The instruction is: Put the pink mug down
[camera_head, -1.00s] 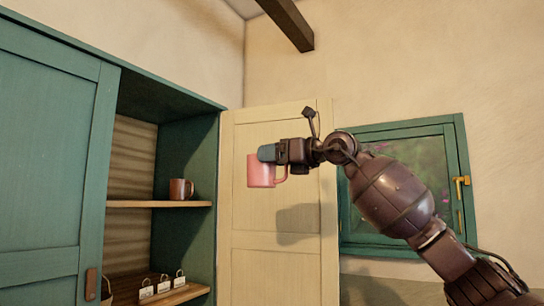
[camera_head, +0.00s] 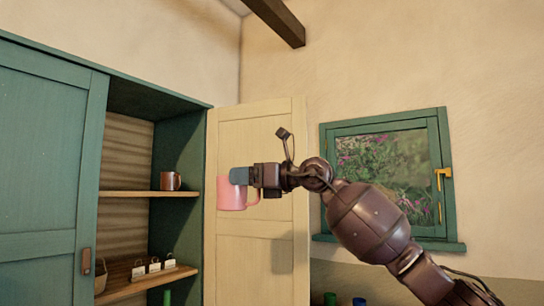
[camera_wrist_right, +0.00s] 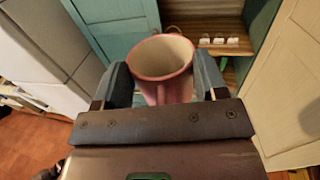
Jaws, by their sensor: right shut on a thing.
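The pink mug (camera_head: 230,196) is upright in my right gripper (camera_head: 242,177), held in the air in front of the open cream cabinet door. In the right wrist view the pink mug (camera_wrist_right: 160,62) sits between the two grey fingers of my right gripper (camera_wrist_right: 165,80), its open rim facing up and its inside empty. My right gripper is shut on it. My left gripper is not in view.
A green cabinet stands open at left, with a brown mug (camera_head: 170,181) on its upper shelf (camera_head: 140,194). Small labelled padlock-like items (camera_head: 154,265) line the lower shelf (camera_head: 135,288). The cream door (camera_head: 262,240) is swung open at right. A green window (camera_head: 385,180) is further right.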

